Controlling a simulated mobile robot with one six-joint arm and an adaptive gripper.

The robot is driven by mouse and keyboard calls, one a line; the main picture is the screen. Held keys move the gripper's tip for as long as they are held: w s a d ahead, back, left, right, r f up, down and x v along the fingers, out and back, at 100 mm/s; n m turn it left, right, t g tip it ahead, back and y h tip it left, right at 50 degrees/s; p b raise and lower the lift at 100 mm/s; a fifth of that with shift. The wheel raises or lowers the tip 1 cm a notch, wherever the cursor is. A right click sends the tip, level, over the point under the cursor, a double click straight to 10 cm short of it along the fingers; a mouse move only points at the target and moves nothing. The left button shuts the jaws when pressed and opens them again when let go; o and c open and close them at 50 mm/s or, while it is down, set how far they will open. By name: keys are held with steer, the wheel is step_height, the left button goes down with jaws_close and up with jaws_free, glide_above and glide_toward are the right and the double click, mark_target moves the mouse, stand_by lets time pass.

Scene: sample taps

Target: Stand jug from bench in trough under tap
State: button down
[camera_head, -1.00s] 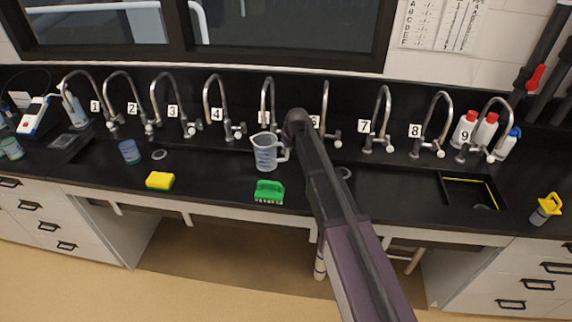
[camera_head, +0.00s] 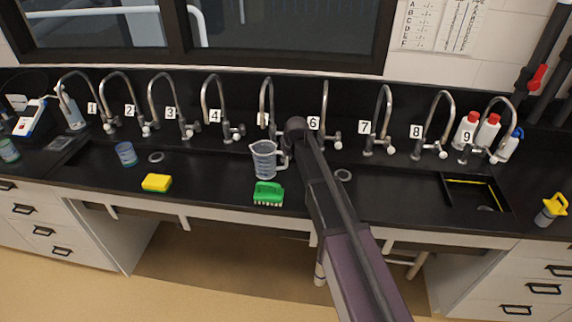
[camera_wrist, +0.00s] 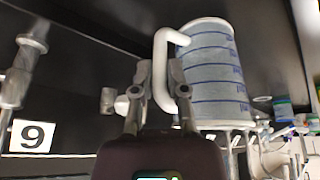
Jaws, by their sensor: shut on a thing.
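A clear graduated jug (camera_head: 265,160) is upright in front of taps 5 and 6 in the head view. Its handle faces right, toward my gripper (camera_head: 289,140), which is largely hidden behind my arm. In the wrist view my gripper (camera_wrist: 158,98) is shut on the white handle of the jug (camera_wrist: 212,70). The jug's blue scale lines show there. The black trough (camera_head: 215,165) runs below the row of taps. Tap 5 (camera_head: 268,90) is behind the jug and tap 6 (camera_head: 325,100) is to its right. I cannot tell whether the jug's base touches a surface.
A green brush (camera_head: 268,194) is just in front of the jug. A yellow sponge (camera_head: 156,183) and a blue-tinted beaker (camera_head: 126,154) are to the left. Bottles (camera_head: 487,131) stand by tap 9. A yellow-topped container (camera_head: 552,209) is at far right.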

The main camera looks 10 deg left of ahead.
steer(key=shift+f+b, duration=0.4)
steer(key=shift+f, duration=0.4)
steer(key=c, duration=0.6)
jaws_free()
steer(key=shift+c, duration=0.2)
steer(key=p+v, duration=1.1)
steer(key=v, duration=0.1)
steer(key=shift+d, duration=0.15)
stand_by(0.5)
